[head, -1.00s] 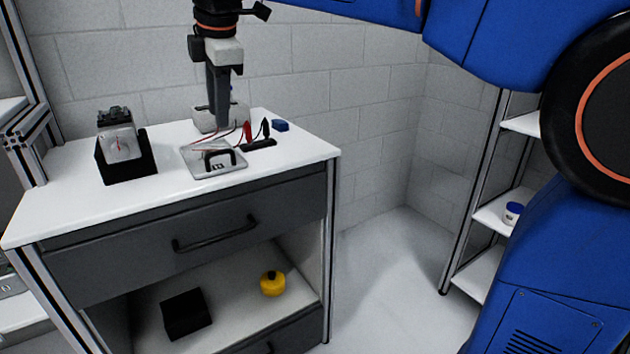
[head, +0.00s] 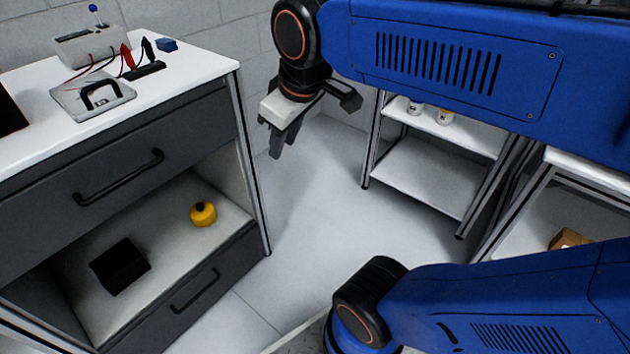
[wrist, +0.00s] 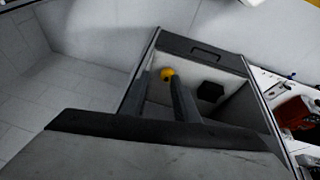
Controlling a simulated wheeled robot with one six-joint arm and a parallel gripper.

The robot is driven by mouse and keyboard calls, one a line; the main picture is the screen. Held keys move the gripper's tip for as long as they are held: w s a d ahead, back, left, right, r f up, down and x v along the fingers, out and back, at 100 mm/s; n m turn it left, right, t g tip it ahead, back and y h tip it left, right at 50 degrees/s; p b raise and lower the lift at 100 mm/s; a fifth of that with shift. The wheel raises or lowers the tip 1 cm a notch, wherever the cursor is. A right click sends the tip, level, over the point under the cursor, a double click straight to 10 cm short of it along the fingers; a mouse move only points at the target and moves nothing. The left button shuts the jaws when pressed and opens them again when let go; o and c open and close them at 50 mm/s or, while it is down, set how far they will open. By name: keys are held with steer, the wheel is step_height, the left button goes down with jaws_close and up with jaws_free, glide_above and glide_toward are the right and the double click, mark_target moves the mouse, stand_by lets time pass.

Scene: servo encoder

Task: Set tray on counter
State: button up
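A flat, light grey tray-like plate (head: 72,108) with a black handle lies on the white counter (head: 205,72) at the left of the head view. My gripper (head: 276,148) is in the air to the right of the counter, apart from the plate, fingers pointing down. In the wrist view my gripper (wrist: 161,82) shows two fingers with a gap between them and nothing held. The plate cannot be made out in the wrist view.
On the counter are a grey device (head: 90,48), red and black leads and a blue block (head: 167,44). A yellow round object (head: 203,214) and a black box (head: 120,266) sit on the open shelf below. White shelves (head: 425,180) stand right; the floor between is clear.

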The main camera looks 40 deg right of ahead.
steer(key=s+d+f+m, duration=0.3)
steer(key=s+f, duration=0.3)
steer(key=f, duration=0.2)
steer(key=shift+s+f+m, duration=0.2)
steer(key=shift+f+m, duration=0.05)
steer(key=shift+m, duration=0.55)
